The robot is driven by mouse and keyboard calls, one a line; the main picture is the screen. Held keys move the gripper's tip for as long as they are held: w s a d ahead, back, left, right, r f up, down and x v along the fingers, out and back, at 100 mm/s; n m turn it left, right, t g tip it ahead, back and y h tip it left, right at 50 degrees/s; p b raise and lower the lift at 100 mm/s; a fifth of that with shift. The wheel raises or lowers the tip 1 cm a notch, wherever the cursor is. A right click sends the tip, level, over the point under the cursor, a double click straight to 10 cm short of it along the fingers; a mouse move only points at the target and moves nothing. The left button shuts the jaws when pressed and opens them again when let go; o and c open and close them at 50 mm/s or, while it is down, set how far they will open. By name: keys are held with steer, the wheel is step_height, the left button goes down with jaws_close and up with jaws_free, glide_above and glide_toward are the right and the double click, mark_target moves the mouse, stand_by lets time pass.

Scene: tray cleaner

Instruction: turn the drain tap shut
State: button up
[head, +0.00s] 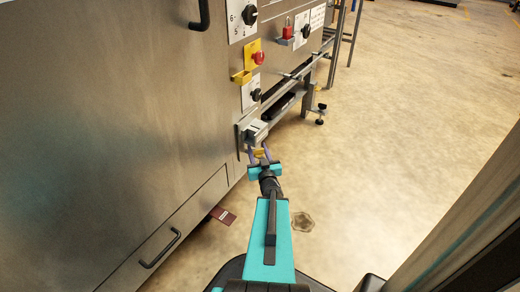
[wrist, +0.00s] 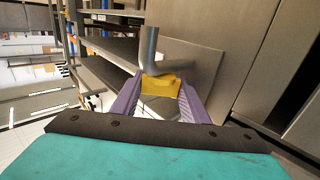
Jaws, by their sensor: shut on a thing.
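The drain tap shows in the wrist view as a grey metal pipe (wrist: 149,48) with a yellow handle (wrist: 160,86) at its near end. The purple fingers of my gripper (wrist: 156,80) lie on both sides of the yellow handle and are shut on it. In the head view my gripper (head: 259,149) reaches the low right part of the steel machine, with a bit of the yellow handle (head: 260,154) between its fingers. The tap's body is mostly hidden there, and how far the handle is turned cannot be told.
The steel machine's wall (head: 110,110) fills the left. A grey bracket (head: 256,131) juts out just above my gripper. Control plates with a red button (head: 258,58) are higher up. Floor to the right is clear.

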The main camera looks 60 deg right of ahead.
steer(key=shift+s+r+p, duration=0.1)
steer(key=shift+s+p, duration=0.3)
steer(key=shift+p, duration=0.15)
steer(key=shift+s+r+p, duration=0.1)
steer(key=shift+p, duration=0.2)
steer(key=shift+r+n+t+y+p, duration=0.1)
steer(key=shift+n+t+y+p, duration=0.25)
steer(key=shift+p, duration=0.4)
steer(key=n+t+y+p, duration=0.2)
steer(key=y+p, duration=0.1)
steer(key=p, duration=0.3)
steer(key=shift+r+n+p, duration=0.1)
steer(key=shift+n+p, duration=0.15)
steer(key=shift+p, duration=0.15)
steer(key=n+t+y+p, duration=0.1)
steer(key=y+p, duration=0.1)
steer(key=p, duration=0.1)
steer(key=shift+w+d, duration=0.1)
steer(key=shift+w, duration=0.1)
steer(key=n+t+y+p, duration=0.1)
steer(key=n+y+p, duration=0.1)
steer(key=y+p, duration=0.1)
steer(key=shift+n+y+p, duration=0.3)
steer(key=shift+y+p, duration=0.05)
steer(key=shift+n+t+y+p, duration=0.25)
steer(key=shift+n+y+p, duration=0.65)
steer(key=shift+y, duration=0.3)
steer(key=shift+y+p, duration=0.35)
steer(key=shift+y, duration=0.15)
steer(key=shift+a+f, duration=0.2)
